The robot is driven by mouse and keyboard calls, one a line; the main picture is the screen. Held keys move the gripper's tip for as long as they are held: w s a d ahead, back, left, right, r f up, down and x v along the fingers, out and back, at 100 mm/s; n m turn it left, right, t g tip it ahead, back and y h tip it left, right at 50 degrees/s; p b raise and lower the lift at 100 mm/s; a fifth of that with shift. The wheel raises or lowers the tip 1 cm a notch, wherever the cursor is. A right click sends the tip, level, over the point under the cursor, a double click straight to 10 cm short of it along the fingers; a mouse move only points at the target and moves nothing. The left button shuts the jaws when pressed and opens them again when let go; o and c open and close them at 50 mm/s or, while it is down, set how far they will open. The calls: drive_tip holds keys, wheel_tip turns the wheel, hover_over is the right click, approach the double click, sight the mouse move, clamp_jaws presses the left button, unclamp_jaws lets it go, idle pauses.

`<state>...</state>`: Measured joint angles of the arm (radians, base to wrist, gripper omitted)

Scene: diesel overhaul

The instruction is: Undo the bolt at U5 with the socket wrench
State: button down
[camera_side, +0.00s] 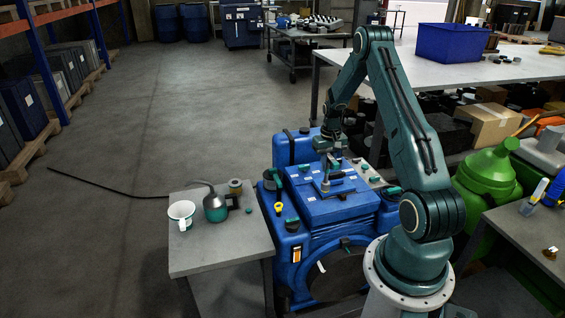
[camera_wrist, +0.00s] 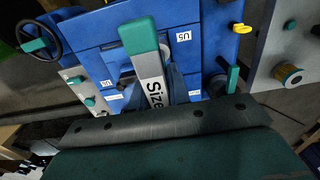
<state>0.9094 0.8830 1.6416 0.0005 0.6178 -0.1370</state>
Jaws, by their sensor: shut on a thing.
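My gripper (camera_side: 330,162) is over the top of the blue engine (camera_side: 343,210), shut on the socket wrench. In the wrist view the wrench (camera_wrist: 140,45) shows a teal end and a grey shank with the letters "Size", reaching over the blue top face. The upside-down white label U5 (camera_wrist: 183,37) is just right of the wrench. The bolt at U5 cannot be made out. I cannot tell whether the socket is seated on it. The dark edge of my own wrist covers the lower part of the wrist view.
A grey side table (camera_side: 215,245) at the left holds a white mug (camera_side: 181,215) and an oil can (camera_side: 215,208). A yellow-topped part (camera_side: 279,208) sits on the engine's left. A handwheel (camera_wrist: 38,40) is at the upper left of the wrist view. A long bench (camera_side: 455,66) stands behind.

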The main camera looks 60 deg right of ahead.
sight(329, 154)
drive_tip(key=shift+r, duration=0.2)
drive_tip(key=shift+r, duration=1.55)
drive_tip(key=shift+r, duration=0.2)
drive_tip(key=shift+r, duration=2.85)
drive_tip(key=shift+a, duration=0.1)
drive_tip(key=s+a, duration=0.4)
drive_tip(key=a, duration=0.1)
drive_tip(key=shift+s+a, duration=0.15)
